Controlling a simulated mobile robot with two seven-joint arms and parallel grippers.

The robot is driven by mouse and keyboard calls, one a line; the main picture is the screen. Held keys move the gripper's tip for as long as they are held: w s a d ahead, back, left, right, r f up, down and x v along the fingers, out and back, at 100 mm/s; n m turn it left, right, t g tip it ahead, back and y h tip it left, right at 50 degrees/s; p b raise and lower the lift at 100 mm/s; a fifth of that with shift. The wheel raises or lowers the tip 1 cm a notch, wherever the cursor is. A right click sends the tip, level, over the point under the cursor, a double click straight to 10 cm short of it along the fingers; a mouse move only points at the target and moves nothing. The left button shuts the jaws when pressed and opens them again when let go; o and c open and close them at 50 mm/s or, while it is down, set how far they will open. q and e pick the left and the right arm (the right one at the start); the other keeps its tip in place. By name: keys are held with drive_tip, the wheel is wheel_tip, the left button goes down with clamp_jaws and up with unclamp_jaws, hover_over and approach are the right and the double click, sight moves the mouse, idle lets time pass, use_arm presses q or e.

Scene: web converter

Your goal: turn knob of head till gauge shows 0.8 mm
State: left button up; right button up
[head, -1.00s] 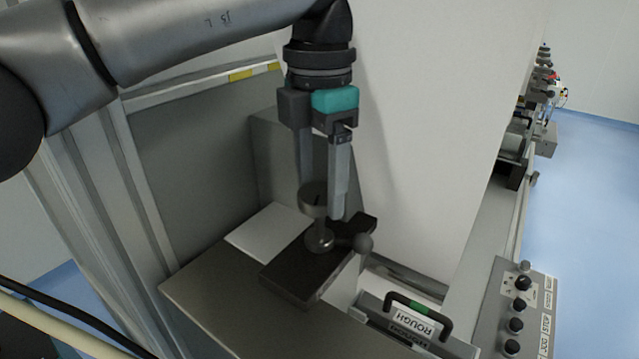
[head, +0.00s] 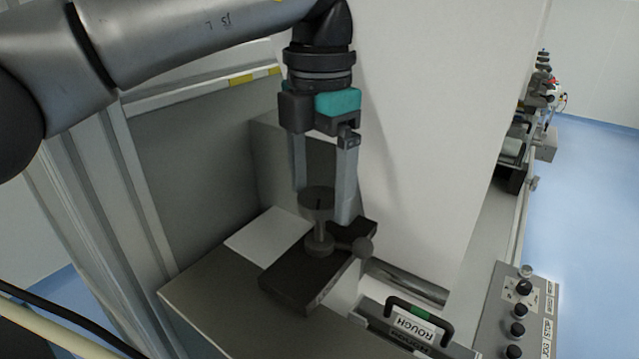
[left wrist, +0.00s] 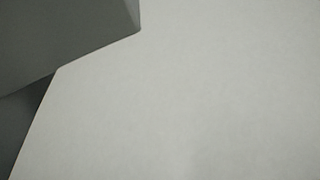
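The knob (head: 317,196) is a round, dark grey disc with a dark line across its top. It stands on a short post above a dark block (head: 300,280), which looks like the head. My left gripper (head: 322,205) points down at the knob with its fingers spread, one on each side. The right finger shows a gap to the knob; the left fingertip is partly hidden by the knob, so contact there cannot be told. I see no readable gauge. The left wrist view shows only a pale surface and a grey edge. My right gripper is out of view.
A lever with a ball end (head: 362,246) sticks out right of the post. A large white web (head: 430,120) rises close behind the gripper.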

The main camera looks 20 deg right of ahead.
sight(320, 197)
use_arm(q)
drive_tip(key=shift+o, duration=0.6)
wheel_tip(320, 197, up, 8)
drive_tip(key=shift+f+p, duration=0.25)
drive_tip(key=shift+p, duration=0.1)
